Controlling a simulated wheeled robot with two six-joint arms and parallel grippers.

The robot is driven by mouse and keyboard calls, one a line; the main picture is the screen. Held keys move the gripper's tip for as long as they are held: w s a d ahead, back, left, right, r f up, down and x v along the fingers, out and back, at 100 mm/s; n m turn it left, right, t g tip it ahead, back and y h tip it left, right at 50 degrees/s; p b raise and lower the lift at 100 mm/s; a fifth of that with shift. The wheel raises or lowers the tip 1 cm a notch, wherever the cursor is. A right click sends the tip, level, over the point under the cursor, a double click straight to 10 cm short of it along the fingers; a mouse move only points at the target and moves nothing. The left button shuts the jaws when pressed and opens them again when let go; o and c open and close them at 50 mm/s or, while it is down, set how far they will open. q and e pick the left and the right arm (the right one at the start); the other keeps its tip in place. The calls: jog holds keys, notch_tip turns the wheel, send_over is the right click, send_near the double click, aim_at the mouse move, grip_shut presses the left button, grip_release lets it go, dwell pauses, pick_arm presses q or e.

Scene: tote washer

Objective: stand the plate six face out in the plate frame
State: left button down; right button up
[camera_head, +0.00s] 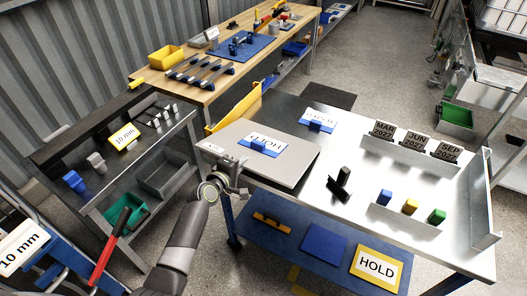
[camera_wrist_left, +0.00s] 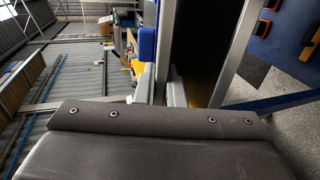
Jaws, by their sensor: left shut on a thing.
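My left gripper (camera_head: 232,180) is at the near left edge of a wide, flat grey board (camera_head: 292,172) and is shut on that edge. In the left wrist view a thin light edge runs up from between the fingertips (camera_wrist_left: 161,92). The board lies nearly level over the left end of the steel table (camera_head: 385,240). No figure six is readable, so I cannot tell whether the board is plate six. I cannot make out which thing is the plate frame. My right gripper is not in view.
Date plates MAR, JUN and SEP 2027 (camera_head: 413,140) stand at the table's back. A black stand (camera_head: 340,184) and blue, yellow and green blocks (camera_head: 410,207) stand on it. A yellow panel (camera_head: 233,108) is at its left end. A dark side bench (camera_head: 95,172) stands left.

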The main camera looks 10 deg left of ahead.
pick_arm(q)
jog(key=shift+w+d+r+p, duration=0.1)
jog(key=shift+r+p, duration=0.85)
jog(key=shift+r, duration=0.35)
jog(key=shift+w+r+p, duration=0.1)
jog(key=shift+r+p, duration=0.85)
jog(key=shift+r, duration=0.35)
jog(key=shift+s+a+r+b, duration=0.1)
jog(key=shift+s+a+b, duration=0.35)
jog(key=s+a+r+m+h+b, duration=0.1)
jog(key=s+r+b, duration=0.3)
jog(key=s, duration=0.7)
jog(key=s+a+r+h+b, duration=0.1)
jog(key=s+r+b, duration=0.3)
jog(key=s, duration=0.7)
jog(key=shift+s+a+m+g, duration=0.3)
jog(key=shift+a+m, duration=0.1)
jog(key=shift+a, duration=0.1)
jog(key=shift+r, duration=0.1)
